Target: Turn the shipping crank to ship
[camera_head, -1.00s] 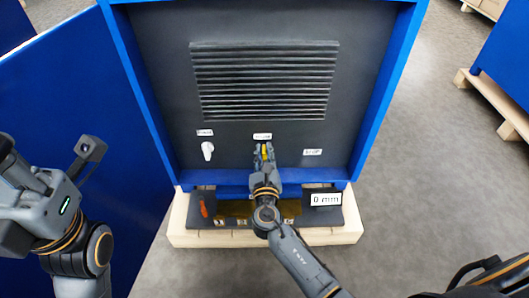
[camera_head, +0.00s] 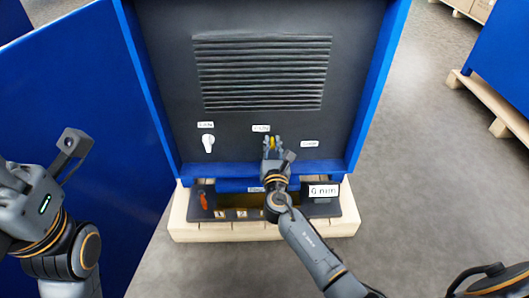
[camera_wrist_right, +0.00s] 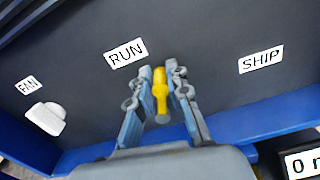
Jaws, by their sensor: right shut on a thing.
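The yellow shipping crank (camera_wrist_right: 161,95) is on the dark panel, below the RUN label (camera_wrist_right: 126,53) and left of the SHIP label (camera_wrist_right: 261,59) in the right wrist view. My right gripper (camera_wrist_right: 166,85) is shut on the crank, one finger on each side. In the head view only a bit of yellow crank (camera_head: 272,143) shows between the fingers of my right gripper (camera_head: 272,142); its base is hidden. My left gripper (camera_head: 14,190) is at the left edge of the head view, away from the panel, with its fingertips cut off.
A white FAN knob (camera_head: 208,143) sits left of the crank. Above is a slatted vent (camera_head: 262,72). Below, a ledge on a pallet (camera_head: 190,230) carries a red handle (camera_head: 203,201) and a "0 mm" display (camera_head: 323,191). A blue door (camera_head: 75,110) stands open at left.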

